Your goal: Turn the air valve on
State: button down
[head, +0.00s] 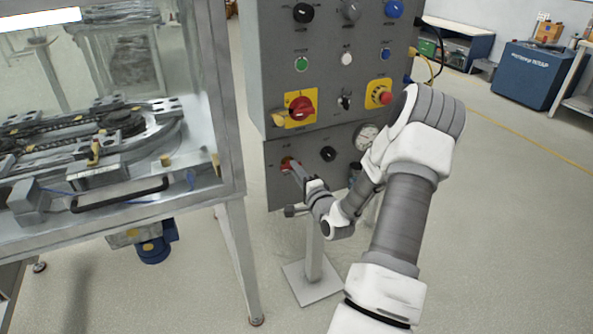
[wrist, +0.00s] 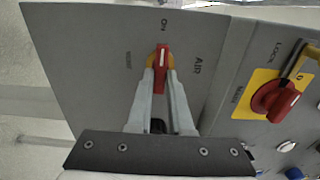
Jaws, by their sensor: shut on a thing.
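The air valve is a small red handle on a yellow base, low on the grey control panel; it shows in the head view (head: 287,162) and in the wrist view (wrist: 162,62). The word AIR is printed beside it, and ON stands at the top in the wrist view. The handle's long axis runs up the picture, in line with ON. My gripper (wrist: 161,80) is shut on the red handle, one finger on each side. In the head view my gripper (head: 294,166) reaches the panel from the right and partly hides the valve.
A red MAIN switch on a yellow plate (head: 301,108) sits just above, with a padlock beside it in the wrist view. A black knob (head: 328,154) and a gauge (head: 366,136) are to the right. A glass-walled ring-track cabinet (head: 226,95) stands close on the left.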

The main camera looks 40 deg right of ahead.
jog(key=c, duration=0.8)
grip_release()
jog(key=p+v, duration=0.2)
jog(key=v, duration=1.5)
jog(key=shift+s, duration=0.2)
jog(key=shift+w+d, duration=0.1)
